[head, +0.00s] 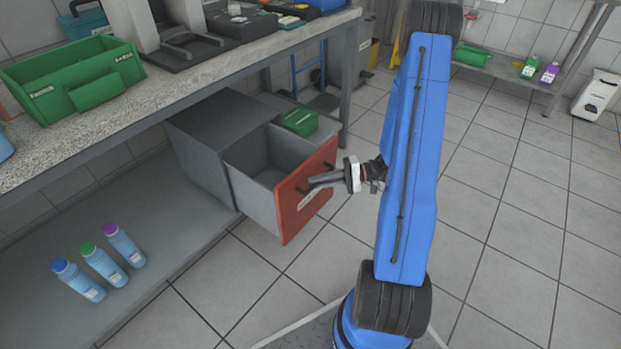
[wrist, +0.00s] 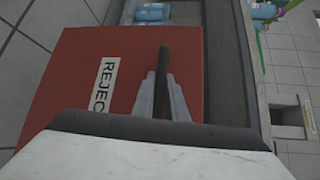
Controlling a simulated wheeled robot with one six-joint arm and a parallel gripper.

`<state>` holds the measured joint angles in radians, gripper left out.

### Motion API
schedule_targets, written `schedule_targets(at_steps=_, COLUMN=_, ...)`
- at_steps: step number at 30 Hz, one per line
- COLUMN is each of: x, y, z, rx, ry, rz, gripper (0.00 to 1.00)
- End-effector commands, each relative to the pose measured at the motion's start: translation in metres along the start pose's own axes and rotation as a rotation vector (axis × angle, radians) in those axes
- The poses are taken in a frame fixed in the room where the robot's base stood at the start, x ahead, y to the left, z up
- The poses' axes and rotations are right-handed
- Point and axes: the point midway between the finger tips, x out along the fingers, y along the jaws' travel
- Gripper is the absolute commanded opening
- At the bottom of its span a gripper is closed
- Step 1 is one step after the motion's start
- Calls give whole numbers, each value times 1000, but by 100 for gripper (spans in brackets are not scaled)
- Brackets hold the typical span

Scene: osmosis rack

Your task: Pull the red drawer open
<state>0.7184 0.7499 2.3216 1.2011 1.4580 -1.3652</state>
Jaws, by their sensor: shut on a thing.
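The red drawer (head: 303,192) sits in a grey cabinet under the bench and stands well out of it, its grey inside open to view and looking empty. Its red front also fills the left of the wrist view (wrist: 90,75), with a white label reading "REJEC", the rest hidden. My gripper (head: 312,183) is at the drawer front, coming from the right. In the wrist view its fingers (wrist: 163,98) are shut on the dark bar handle (wrist: 163,70).
The grey cabinet (head: 205,130) stands below the speckled bench (head: 140,110). A green crate (head: 75,80) is on the bench. The tiled floor (head: 255,295) before the drawer is clear.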

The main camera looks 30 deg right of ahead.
Motion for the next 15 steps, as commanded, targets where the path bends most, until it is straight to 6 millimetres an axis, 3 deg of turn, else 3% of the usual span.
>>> schedule_targets(at_steps=12, x=-2, y=1, z=2, rx=0, ry=0, rz=2, gripper=0)
schedule_targets(at_steps=13, x=-2, y=1, z=2, rx=0, ry=0, rz=2, gripper=17)
schedule_targets(at_steps=15, x=-2, y=1, z=2, rx=0, ry=0, rz=1, gripper=31)
